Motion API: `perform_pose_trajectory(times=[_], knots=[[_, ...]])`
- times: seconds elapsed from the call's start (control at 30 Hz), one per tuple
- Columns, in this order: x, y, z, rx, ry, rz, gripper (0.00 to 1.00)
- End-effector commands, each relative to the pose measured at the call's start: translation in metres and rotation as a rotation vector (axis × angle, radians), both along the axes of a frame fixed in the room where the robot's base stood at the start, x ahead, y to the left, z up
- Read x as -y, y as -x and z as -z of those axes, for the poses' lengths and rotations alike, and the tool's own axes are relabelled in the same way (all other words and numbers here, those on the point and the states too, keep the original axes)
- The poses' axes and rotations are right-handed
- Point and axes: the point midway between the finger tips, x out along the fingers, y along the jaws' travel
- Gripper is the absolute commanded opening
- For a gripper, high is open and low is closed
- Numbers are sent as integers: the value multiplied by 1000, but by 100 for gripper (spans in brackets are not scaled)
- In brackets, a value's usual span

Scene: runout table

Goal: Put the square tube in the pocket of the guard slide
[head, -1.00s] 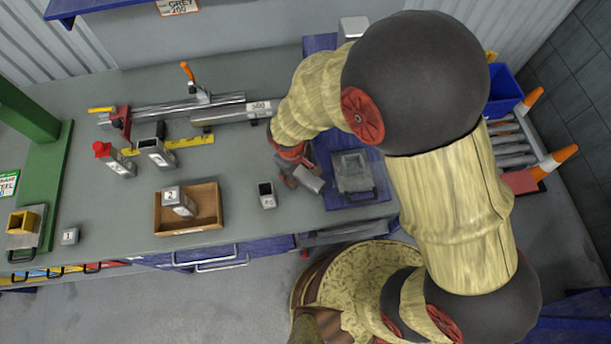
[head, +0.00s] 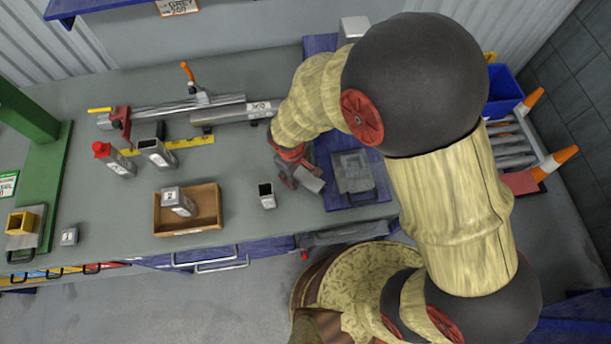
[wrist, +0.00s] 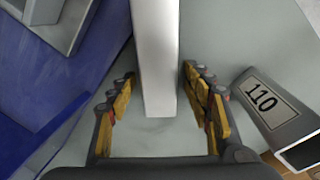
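A pale grey square tube (wrist: 158,60) stands out lengthwise between the fingers of my gripper (wrist: 163,105) in the wrist view. In the head view the tube (head: 312,180) shows beside my gripper (head: 294,174), left of the blue plate. Whether it rests on the table is hard to tell. A yellow open-topped pocket (head: 20,222) sits on a grey slide (head: 24,240) at the far left, by the green frame; this appears to be the guard slide.
A tube marked 110 (wrist: 272,108) stands close right of my gripper in the wrist view, and left of it in the head view (head: 267,196). A wooden tray (head: 205,218) holds another tube. A blue plate (head: 368,196) carries a grey fixture. Several more tubes stand at left.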

Motion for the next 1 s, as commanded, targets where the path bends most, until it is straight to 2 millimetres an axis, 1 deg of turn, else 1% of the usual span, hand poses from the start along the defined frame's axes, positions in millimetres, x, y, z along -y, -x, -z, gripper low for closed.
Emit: perform_pose_trajectory(times=[0.07,0.8,0.87,1.0], knots=[[0,0,0,0,0,0,44],[0,0,0,0,0,0,2],[0,0,0,0,0,0,0],[0,0,0,0,0,0,0]])
